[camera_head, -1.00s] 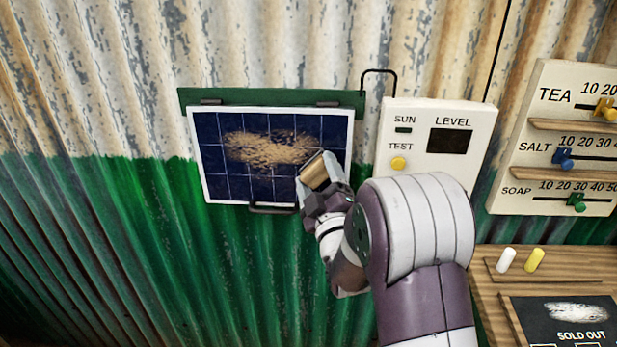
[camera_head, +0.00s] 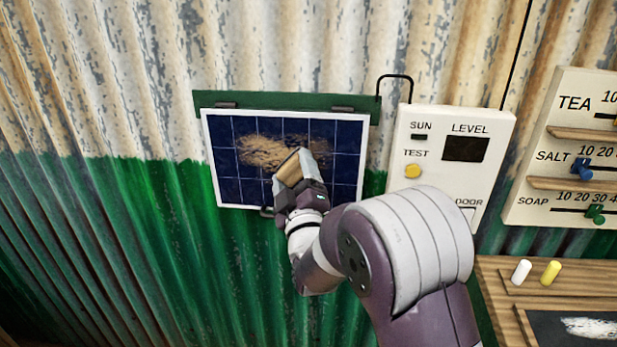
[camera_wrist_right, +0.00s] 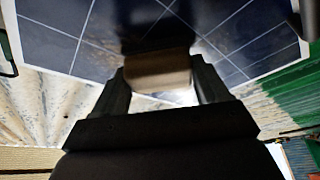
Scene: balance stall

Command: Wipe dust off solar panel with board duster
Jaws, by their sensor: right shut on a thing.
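The solar panel (camera_head: 342,180) is a dark blue gridded panel with a white frame, hung on the corrugated wall. A patch of tan dust (camera_head: 262,151) lies across its upper middle and thins out to the right. My right gripper (camera_head: 298,178) is shut on the board duster (camera_head: 295,167), a tan, wood-coloured block, in front of the panel's lower middle. The duster overlaps the dust's lower edge; I cannot tell if it touches the panel. In the right wrist view the duster (camera_wrist_right: 158,72) sits between both fingers, with the panel (camera_wrist_right: 62,30) behind it. My left gripper is not in view.
A white box (camera_head: 443,180) with a yellow test button stands just right of the panel. A price board (camera_head: 540,185) with sliders is further right. A wooden counter (camera_head: 492,277) with two chalks and a slate is at lower right.

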